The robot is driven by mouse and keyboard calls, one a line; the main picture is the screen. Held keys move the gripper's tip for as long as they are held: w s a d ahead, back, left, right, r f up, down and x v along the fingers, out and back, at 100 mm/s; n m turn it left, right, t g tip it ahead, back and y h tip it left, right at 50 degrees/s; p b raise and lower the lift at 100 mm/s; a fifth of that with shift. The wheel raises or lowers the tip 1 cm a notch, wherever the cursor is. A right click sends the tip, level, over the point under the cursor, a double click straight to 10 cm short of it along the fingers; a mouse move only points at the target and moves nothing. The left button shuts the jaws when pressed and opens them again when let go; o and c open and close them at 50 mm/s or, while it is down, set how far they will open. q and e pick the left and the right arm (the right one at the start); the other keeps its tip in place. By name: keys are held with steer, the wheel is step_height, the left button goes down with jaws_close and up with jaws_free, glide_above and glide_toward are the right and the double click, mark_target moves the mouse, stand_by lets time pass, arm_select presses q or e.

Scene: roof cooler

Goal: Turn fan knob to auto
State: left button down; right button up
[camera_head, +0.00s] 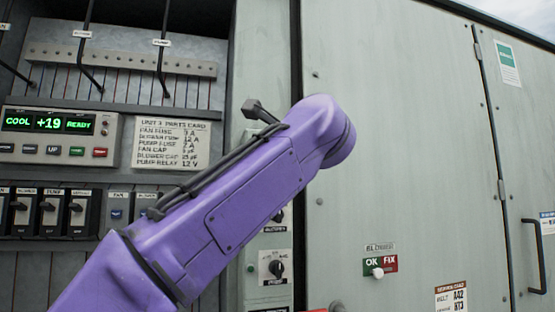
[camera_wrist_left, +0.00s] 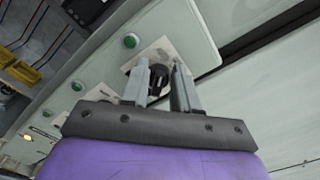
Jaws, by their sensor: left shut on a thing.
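In the left wrist view, my left gripper (camera_wrist_left: 160,72) has its two grey fingers on either side of a dark knob (camera_wrist_left: 157,84) and is shut on it. The knob sits on a white plate (camera_wrist_left: 146,57) on a pale panel. Its label and pointer cannot be read, so I cannot confirm from a label that it is the fan knob. In the head view my purple left arm hides the gripper and the upper part of the narrow knob panel. A lower dark knob (camera_head: 277,268) shows below the arm. My right gripper is not in view.
A display unit (camera_head: 50,124) reads COOL +19 READY. A parts card (camera_head: 171,143) hangs beside it. Several switches (camera_head: 48,206) line the lower left.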

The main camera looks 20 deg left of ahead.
arm_select(q)
steer(key=shift+a+r+n, duration=0.1)
steer(key=shift+n, duration=0.3)
steer(key=c, duration=1)
jaws_free()
steer(key=shift+o, duration=0.8)
steer(key=shift+w, duration=0.25)
steer(key=b+v, duration=0.3)
steer(key=v, duration=0.7)
steer(key=shift+s, duration=0.25)
